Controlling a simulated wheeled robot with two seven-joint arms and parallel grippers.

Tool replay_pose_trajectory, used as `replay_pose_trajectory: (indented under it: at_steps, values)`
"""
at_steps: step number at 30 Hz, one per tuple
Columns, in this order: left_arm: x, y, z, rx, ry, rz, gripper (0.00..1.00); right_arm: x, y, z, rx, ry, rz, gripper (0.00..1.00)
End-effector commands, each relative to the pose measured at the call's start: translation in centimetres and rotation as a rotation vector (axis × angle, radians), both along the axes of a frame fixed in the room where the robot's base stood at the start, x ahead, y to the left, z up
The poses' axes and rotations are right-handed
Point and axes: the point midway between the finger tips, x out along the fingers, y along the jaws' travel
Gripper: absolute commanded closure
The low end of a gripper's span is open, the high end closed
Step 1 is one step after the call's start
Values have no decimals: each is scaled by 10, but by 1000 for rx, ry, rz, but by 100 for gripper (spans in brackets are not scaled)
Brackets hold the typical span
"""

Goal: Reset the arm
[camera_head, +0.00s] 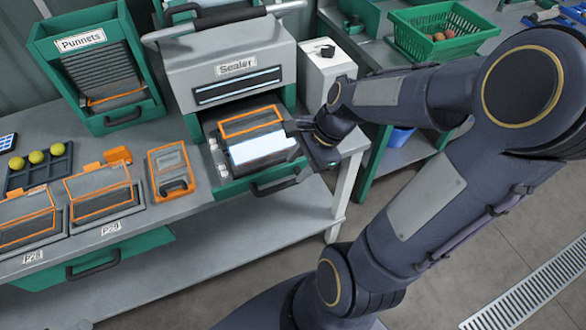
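My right arm reaches in from the right, and its gripper (297,151) is beside the right side of the sealer's pulled-out drawer. Its fingers look spread apart, with nothing seen held between them. An orange-rimmed punnet (251,122) with a pale, bright front sits in the drawer, just left of the gripper. Whether a finger touches the punnet or drawer I cannot tell. The grey sealer (237,68) stands behind, with its label facing out. My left gripper is not in view.
A green punnet rack (70,50) stands at the left. Orange-rimmed punnets (102,190) and a dark tray (40,168) with yellow balls lie on the grey bench. A white box (326,70) is close behind my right wrist. A green basket (440,30) stands farther back.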

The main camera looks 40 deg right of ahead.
Motion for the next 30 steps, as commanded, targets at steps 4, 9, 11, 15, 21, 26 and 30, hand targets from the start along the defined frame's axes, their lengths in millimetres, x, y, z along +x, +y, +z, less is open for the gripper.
replay_pose_trajectory:
  at_steps: [4,9,11,15,21,26,30]
  values:
    - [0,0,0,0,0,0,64,-1,-1,3,-1,0,0,62]
    - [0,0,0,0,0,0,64,-1,-1,2,0,0,0,62]
    - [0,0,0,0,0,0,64,-1,-1,2,0,0,-1,62]
    - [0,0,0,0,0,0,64,-1,-1,2,0,0,-1,62]
    - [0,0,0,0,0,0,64,-6,9,15,-41,-64,117,62]
    - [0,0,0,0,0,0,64,-31,42,49,-208,-296,560,62]
    - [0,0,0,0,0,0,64,-61,68,68,-395,-506,981,62]
